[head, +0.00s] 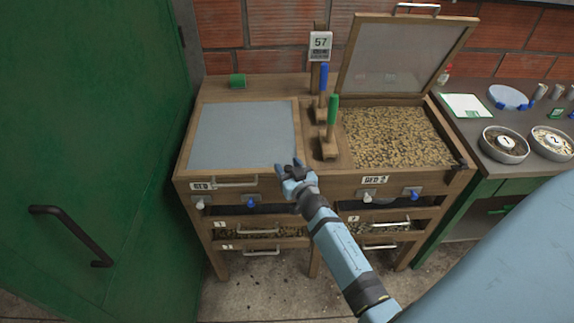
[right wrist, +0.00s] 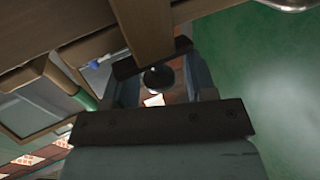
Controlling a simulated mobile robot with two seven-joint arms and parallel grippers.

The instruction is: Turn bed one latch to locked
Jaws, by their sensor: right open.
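Bed one (head: 240,132) is the left bed, with its grey-panelled lid down and its label (head: 203,186) on the front edge. My right gripper (head: 292,168) is open at the front right corner of this bed, over the wooden rim. It hides whatever sits at that corner in the head view. In the right wrist view the open jaws (right wrist: 162,82) have a dark rounded knob (right wrist: 157,77) between them, which looks like the latch. I cannot tell whether they touch it or which way it is turned. My left gripper is not in view.
Bed two (head: 458,152) stands right, its lid (head: 405,55) raised. Upright blue- and green-handled tools (head: 332,110) stand between the beds. A bar handle (head: 236,182) and white and blue knobs are on the front below bed one. A green door (head: 90,130) closes off the left.

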